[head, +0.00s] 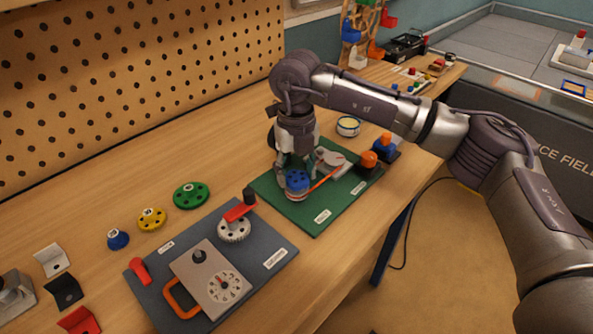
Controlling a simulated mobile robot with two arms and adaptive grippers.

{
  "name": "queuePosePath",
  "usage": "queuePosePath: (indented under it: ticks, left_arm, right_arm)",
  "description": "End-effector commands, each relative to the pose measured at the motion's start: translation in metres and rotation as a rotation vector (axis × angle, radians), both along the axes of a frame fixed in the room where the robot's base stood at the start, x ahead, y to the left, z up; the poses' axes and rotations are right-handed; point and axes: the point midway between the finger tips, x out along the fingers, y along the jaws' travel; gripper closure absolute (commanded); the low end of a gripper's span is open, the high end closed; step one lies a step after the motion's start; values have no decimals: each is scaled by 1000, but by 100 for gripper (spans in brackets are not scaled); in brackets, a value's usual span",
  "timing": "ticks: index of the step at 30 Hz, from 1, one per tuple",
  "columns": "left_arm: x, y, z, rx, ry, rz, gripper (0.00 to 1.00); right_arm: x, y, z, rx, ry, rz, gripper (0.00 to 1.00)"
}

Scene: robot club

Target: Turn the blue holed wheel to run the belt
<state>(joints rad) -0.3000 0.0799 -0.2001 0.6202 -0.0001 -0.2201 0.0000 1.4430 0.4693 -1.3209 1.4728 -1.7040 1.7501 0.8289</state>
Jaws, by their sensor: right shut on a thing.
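The blue holed wheel (297,179) stands at the near left part of the green board (325,214). A thin orange-red belt (323,181) runs from it toward a grey round part (331,158) on the same board. My right gripper (294,167) points down over the blue wheel and is shut on it, with fingers at its upper part. The fingertips partly hide the wheel's back side. My left gripper is not in view.
An orange-topped post (368,160) stands at the green board's right side, with a blue and orange piece (385,148) beyond. A grey board (262,235) with a red crank (240,208) lies close by on the left. Green (191,195) and yellow (152,219) discs lie on the bench.

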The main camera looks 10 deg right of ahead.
Motion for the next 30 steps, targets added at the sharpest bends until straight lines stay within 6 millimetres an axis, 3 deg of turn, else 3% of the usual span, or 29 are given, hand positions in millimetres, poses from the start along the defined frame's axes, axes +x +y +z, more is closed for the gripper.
queuePosePath:
  ticks: [2,3,7,20,30]
  left_arm:
    - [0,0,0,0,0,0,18]
    - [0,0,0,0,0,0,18]
    - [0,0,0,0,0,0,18]
    - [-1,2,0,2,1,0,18]
    - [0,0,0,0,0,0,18]
  right_arm:
    - [2,0,3,2,-8,-2,81]
    - [2,0,3,2,-8,-2,43]
    - [1,0,2,1,-6,-1,21]
    - [1,0,9,1,-5,0,21]
    - [1,0,77,1,-7,0,21]
